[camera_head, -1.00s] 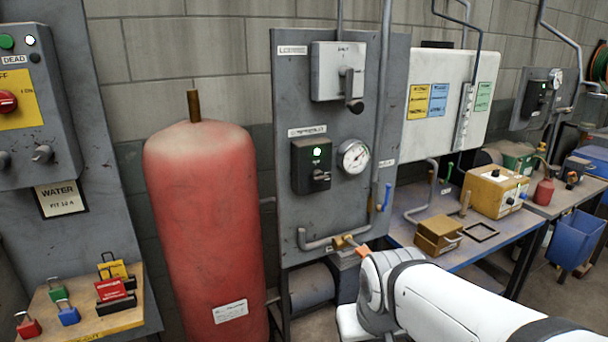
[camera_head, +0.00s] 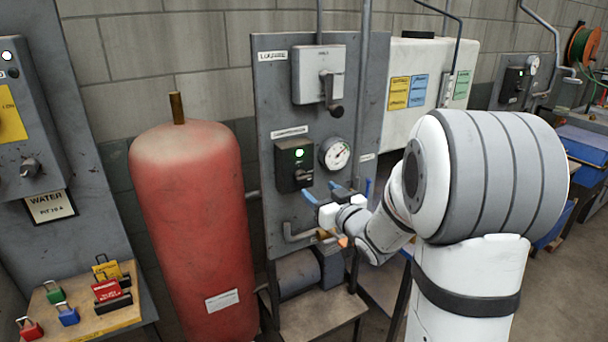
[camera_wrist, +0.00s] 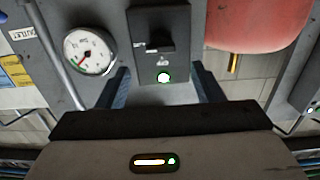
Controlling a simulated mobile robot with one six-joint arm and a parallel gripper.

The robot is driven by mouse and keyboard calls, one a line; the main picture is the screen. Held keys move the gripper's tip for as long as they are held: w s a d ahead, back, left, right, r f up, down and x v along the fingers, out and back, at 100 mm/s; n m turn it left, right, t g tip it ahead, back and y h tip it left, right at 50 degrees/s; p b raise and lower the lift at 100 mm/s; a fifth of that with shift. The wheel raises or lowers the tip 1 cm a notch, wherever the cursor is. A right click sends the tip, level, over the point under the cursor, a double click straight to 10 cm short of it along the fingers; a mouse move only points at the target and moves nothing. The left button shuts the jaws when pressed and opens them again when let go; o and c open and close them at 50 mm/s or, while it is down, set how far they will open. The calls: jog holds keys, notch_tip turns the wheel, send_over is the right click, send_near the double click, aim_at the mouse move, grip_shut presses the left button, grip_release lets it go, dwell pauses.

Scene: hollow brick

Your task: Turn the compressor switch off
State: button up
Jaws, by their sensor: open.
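The compressor switch (camera_head: 294,165) is a dark box on the grey panel, below a "COMPRESSOR" label. Its round lamp is lit pale green and a black knob sits below the lamp. In the wrist view the switch box (camera_wrist: 161,42) appears upside down, with its knob above the lamp. My gripper (camera_head: 322,191) has blue fingers and is open and empty, just below and right of the switch. In the wrist view my gripper (camera_wrist: 163,82) has its fingers spread on either side of the box's lamp end. I cannot tell whether they touch the box.
A pressure gauge (camera_head: 335,153) sits right of the switch, and a grey lever box (camera_head: 317,72) is above. A bent pipe (camera_head: 295,236) runs below. A red tank (camera_head: 192,220) stands left of the panel. Padlocks (camera_head: 107,290) lie on a board at lower left.

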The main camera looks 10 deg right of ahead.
aim_at(305, 179)
jog(key=p+x, duration=0.2)
jog(key=x, duration=0.5)
jog(key=shift+w+a+r, duration=0.1)
jog(key=shift+w+a, duration=0.1)
jog(key=shift+w, duration=0.2)
